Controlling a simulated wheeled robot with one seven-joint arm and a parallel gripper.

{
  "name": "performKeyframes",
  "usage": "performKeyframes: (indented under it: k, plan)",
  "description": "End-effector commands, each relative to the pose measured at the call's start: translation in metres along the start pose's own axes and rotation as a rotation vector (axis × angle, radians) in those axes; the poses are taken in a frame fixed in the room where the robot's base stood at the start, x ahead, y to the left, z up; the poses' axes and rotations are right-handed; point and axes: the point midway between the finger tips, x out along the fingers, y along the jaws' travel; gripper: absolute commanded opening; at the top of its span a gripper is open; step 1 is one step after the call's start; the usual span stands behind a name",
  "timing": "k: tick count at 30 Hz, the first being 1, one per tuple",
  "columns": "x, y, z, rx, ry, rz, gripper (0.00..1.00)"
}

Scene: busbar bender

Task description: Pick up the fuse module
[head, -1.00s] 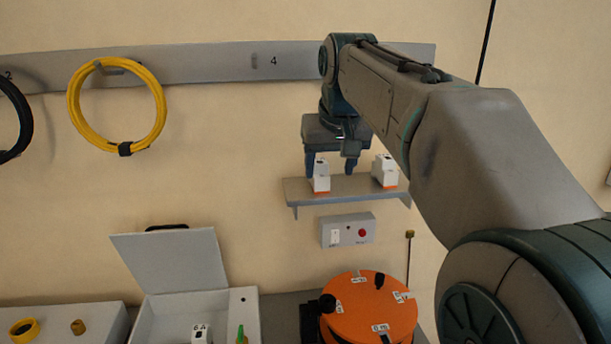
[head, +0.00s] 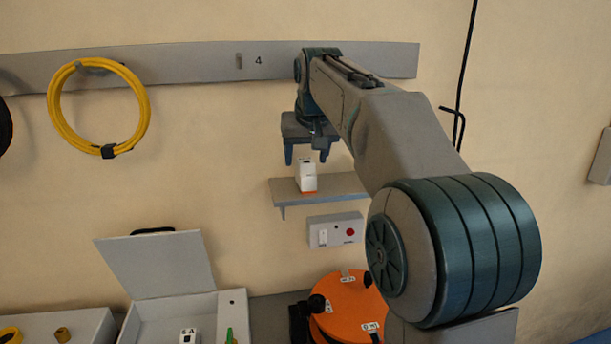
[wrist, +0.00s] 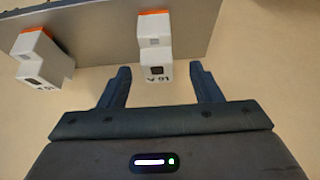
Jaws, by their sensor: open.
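A white fuse module (head: 307,178) with an orange base stands upright on the wall shelf. In the wrist view the same module (wrist: 156,52) shows a 16 A marking and lies ahead of my gripper, between the lines of its two fingers. My gripper (head: 306,158) is open and empty, pointing down, its fingertips near the height of the module's top.
The grey shelf (head: 344,186) has a switch box (head: 335,231) below it. An orange round bender (head: 350,308), an open lidded box (head: 176,310) and a yellow cable coil (head: 98,62) on the wall rail are nearby. The wall around the gripper is clear.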

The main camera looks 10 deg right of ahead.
Motion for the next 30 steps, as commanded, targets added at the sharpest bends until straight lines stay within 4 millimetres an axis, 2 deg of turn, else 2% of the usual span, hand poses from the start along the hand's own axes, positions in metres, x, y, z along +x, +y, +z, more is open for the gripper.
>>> performKeyframes:
  k: [4,12,21,23,27,30]
  plan:
    - [0.011,0.001,-0.003,0.000,-0.002,0.000,0.58]
    - [0.048,0.003,-0.009,0.000,0.000,0.002,0.58]
    - [0.054,0.003,-0.008,0.000,0.001,0.003,0.58]
    - [0.054,0.003,-0.008,0.001,0.001,0.003,0.44]
    - [0.054,0.003,-0.008,0.001,0.001,0.003,0.07]
    - [0.054,0.003,-0.009,0.001,0.002,0.003,0.07]
